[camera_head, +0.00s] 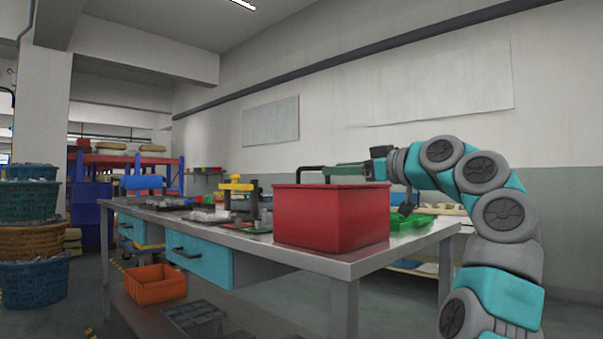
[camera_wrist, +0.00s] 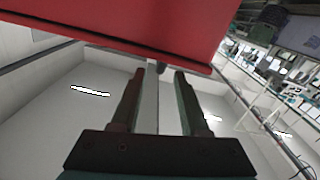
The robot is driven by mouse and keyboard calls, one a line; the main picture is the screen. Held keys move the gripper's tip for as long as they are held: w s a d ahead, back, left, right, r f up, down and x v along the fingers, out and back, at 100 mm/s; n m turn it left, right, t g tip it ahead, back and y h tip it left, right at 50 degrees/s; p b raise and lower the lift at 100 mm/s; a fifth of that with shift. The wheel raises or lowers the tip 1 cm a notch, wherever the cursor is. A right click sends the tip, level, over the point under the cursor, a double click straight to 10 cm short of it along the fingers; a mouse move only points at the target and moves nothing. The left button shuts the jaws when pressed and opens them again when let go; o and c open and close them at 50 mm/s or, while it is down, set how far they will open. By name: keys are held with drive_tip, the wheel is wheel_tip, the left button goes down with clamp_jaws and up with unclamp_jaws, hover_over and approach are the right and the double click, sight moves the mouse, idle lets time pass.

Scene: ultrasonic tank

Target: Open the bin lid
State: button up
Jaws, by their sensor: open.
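The red bin (camera_head: 330,217) stands on the near end of the metal worktable. Its top is seen edge-on, so I cannot tell the lid apart from the body. In the wrist view, my gripper's two dark fingers (camera_wrist: 160,75) are spread apart with nothing held. The red bin (camera_wrist: 150,25) fills the top of that view, just beyond the fingertips. A small dark piece at the red edge shows between the fingertips; whether they touch it is unclear.
The worktable (camera_head: 300,256) has blue drawers and carries small tools and a yellow-topped device (camera_head: 238,186) farther back. A green tray (camera_head: 410,222) lies right of the bin. An orange crate (camera_head: 155,284) is on the lower shelf. Baskets (camera_head: 35,240) are stacked at left.

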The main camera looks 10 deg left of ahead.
sight(314, 169)
drive_tip(key=shift+p+x, duration=1)
drive_tip(key=shift+x, duration=2.9)
clamp_jaws()
